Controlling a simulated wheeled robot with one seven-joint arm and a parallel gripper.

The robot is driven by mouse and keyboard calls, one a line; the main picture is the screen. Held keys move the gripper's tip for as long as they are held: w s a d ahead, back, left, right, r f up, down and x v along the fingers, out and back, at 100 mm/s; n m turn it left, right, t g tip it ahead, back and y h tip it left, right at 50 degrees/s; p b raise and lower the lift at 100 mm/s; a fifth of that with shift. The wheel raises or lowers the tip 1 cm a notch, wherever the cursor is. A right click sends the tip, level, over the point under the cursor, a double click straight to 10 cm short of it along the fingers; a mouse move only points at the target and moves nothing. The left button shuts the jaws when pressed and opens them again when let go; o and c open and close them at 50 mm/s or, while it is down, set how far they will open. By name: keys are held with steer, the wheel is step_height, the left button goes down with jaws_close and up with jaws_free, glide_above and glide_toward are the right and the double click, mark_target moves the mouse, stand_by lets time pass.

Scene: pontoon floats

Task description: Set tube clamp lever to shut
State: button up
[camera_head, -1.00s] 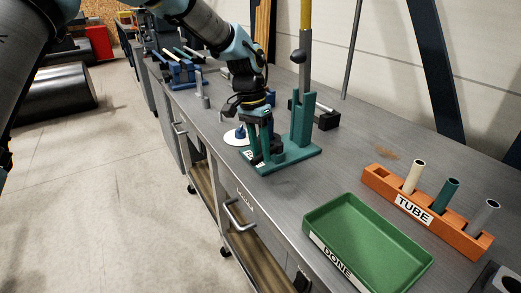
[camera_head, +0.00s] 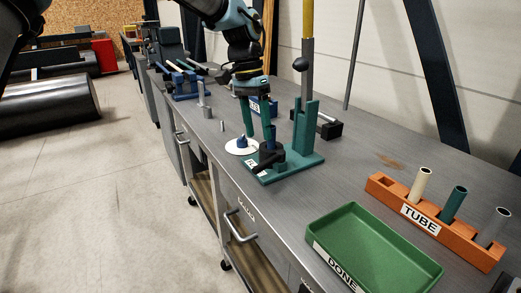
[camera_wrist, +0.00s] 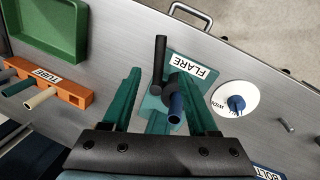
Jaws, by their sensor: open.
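The teal flare stand (camera_head: 296,163) stands on the bench, with its FLARE label clear in the wrist view (camera_wrist: 192,66). Low on its front is a clamp with a dark blue upright piece (camera_head: 270,137) and a black bar lever (camera_head: 266,160). In the wrist view the black lever (camera_wrist: 160,62) points away from the round clamp body, beside the blue piece (camera_wrist: 177,106). My gripper (camera_head: 258,136) is open above the clamp. In the wrist view its teal fingers (camera_wrist: 160,74) spread to either side of lever and blue piece, with nothing visibly gripped. Finger contact is unclear.
A tall post with a black ball knob (camera_head: 300,64) and yellow top rises behind the clamp. A white disc with a blue knob (camera_head: 241,147) lies left. An orange TUBE rack (camera_head: 436,220) and green DONE tray (camera_head: 372,252) stand right, with bare bench between.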

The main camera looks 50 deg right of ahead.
steer(key=shift+w+r, duration=0.25)
steer(key=shift+r, duration=0.95)
steer(key=w+a+f+n+t, duration=0.15)
steer(key=w+a+n, duration=0.25)
steer(key=w+a, duration=0.7)
steer(key=w+a+f+n+t, duration=0.1)
steer(key=w+a+f+n, duration=0.4)
steer(key=a, duration=1)
steer(key=s+a+f+n, duration=0.1)
steer(key=a+n, duration=0.3)
steer(key=a, duration=0.9)
steer(key=s+a+f+n+t, duration=0.1)
steer(key=a+n, duration=0.3)
steer(key=a, duration=0.9)
steer(key=shift+s+a, duration=0.2)
steer(key=shift+s, duration=0.55)
